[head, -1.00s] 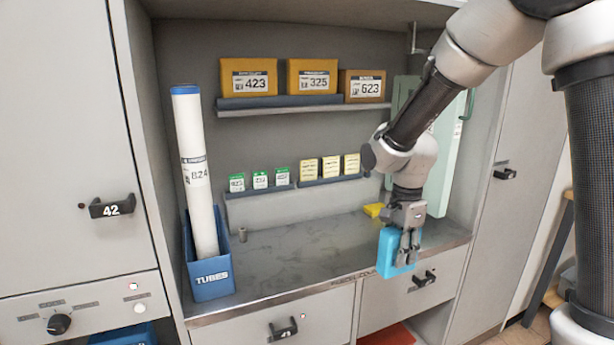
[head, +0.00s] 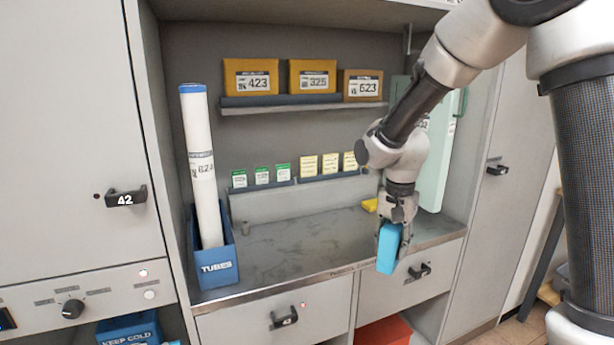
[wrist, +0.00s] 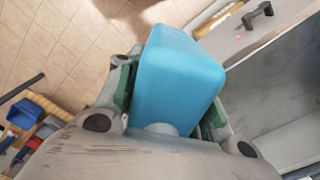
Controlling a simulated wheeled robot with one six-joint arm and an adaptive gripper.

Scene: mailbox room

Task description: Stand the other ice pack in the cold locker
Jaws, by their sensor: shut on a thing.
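A bright blue ice pack (head: 387,248) hangs in my gripper (head: 398,222), in front of the counter's front edge on the right. My gripper is shut on it. In the wrist view the ice pack (wrist: 180,75) fills the middle, between the two fingers (wrist: 165,108). A blue bin marked KEEP COLD (head: 130,330) shows partly at the lower left, below a control panel, far left of my gripper. A small light blue thing shows beside it at the frame edge. I cannot tell for sure which compartment is the cold locker.
Door 42 (head: 65,120) is shut, above a panel with a black knob (head: 70,309). A blue TUBES holder (head: 215,265) with a white tube stands on the counter's left. A yellow object (head: 369,204) lies behind my gripper. Cartons and small cards line the back. The counter's middle is mostly clear.

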